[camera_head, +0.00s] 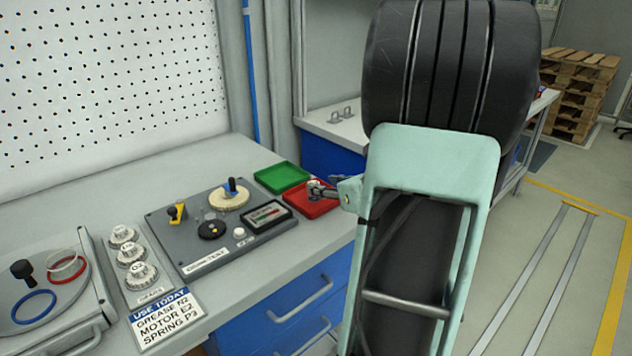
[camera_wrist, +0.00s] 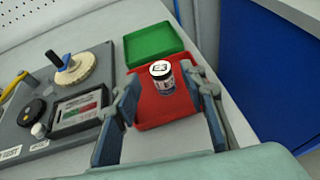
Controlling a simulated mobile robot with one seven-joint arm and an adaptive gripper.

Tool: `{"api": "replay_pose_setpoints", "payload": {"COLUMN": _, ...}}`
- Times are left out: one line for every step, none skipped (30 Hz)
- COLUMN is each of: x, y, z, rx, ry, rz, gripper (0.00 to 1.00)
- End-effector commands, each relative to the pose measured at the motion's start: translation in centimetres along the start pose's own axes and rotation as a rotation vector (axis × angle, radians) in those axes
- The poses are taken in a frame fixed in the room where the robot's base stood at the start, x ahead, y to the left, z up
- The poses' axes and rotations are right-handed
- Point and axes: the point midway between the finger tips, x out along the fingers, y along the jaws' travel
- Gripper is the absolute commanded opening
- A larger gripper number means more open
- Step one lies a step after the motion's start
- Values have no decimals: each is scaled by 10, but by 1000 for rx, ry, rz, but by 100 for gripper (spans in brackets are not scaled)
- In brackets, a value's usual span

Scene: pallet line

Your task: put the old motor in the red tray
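The old motor appears to be a small cylinder (camera_wrist: 161,80) with a white top marked what looks like "E3". It stands upright at the red tray (camera_wrist: 150,112), over its floor; I cannot tell whether it touches the floor. My gripper (camera_wrist: 164,84) is open around it, one finger on each side, with a visible gap to each. In the head view my gripper (camera_head: 328,190) reaches over the red tray (camera_head: 312,209) from the right, and the cylinder (camera_head: 314,185) shows small at its tip. My arm hides part of the bench.
A green tray (camera_head: 281,177) lies behind the red one. A grey test board (camera_head: 190,255) with a dial and meter is to the left. Several round spares (camera_head: 140,275) stand beside a "USE TODAY" sign (camera_head: 165,318) reading "MOTOR E2". A grey case (camera_head: 60,315) lies far left.

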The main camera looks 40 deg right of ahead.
Motion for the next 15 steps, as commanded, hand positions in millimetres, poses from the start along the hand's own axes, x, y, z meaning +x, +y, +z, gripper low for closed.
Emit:
{"api": "replay_pose_setpoints", "payload": {"x": -13, "y": -1, "z": 2, "rx": 0, "ry": -1, "rz": -4, "gripper": 39}}
{"api": "replay_pose_setpoints", "payload": {"x": -19, "y": -1, "z": 2, "rx": 0, "ry": 0, "rz": -3, "gripper": 39}}
{"api": "replay_pose_setpoints", "payload": {"x": -27, "y": -1, "z": 2, "rx": 0, "ry": -2, "rz": -3, "gripper": 39}}
{"api": "replay_pose_setpoints", "payload": {"x": -33, "y": -1, "z": 2, "rx": 0, "ry": -1, "rz": -3, "gripper": 39}}
{"api": "replay_pose_setpoints", "payload": {"x": -38, "y": 0, "z": 2, "rx": 1, "ry": 0, "rz": -3, "gripper": 39}}
{"api": "replay_pose_setpoints", "payload": {"x": -43, "y": 0, "z": 2, "rx": 0, "ry": -1, "rz": -2, "gripper": 39}}
{"api": "replay_pose_setpoints", "payload": {"x": -47, "y": 0, "z": 2, "rx": -1, "ry": -1, "rz": -1, "gripper": 39}}
{"api": "replay_pose_setpoints", "payload": {"x": -51, "y": 0, "z": 1, "rx": 0, "ry": -1, "rz": -2, "gripper": 39}}
{"api": "replay_pose_setpoints", "payload": {"x": -54, "y": 0, "z": 1, "rx": 0, "ry": 0, "rz": -2, "gripper": 39}}
{"api": "replay_pose_setpoints", "payload": {"x": -57, "y": 0, "z": 1, "rx": 0, "ry": 0, "rz": -1, "gripper": 39}}
{"api": "replay_pose_setpoints", "payload": {"x": -58, "y": 0, "z": 0, "rx": 0, "ry": 0, "rz": 0, "gripper": 39}}
{"api": "replay_pose_setpoints", "payload": {"x": -60, "y": 0, "z": 0, "rx": 1, "ry": 0, "rz": 0, "gripper": 39}}
{"api": "replay_pose_setpoints", "payload": {"x": -61, "y": 0, "z": 0, "rx": 1, "ry": 0, "rz": 1, "gripper": 39}}
{"api": "replay_pose_setpoints", "payload": {"x": -62, "y": 0, "z": 0, "rx": 1, "ry": 0, "rz": 1, "gripper": 39}}
{"api": "replay_pose_setpoints", "payload": {"x": -62, "y": 0, "z": 0, "rx": 1, "ry": 0, "rz": 1, "gripper": 39}}
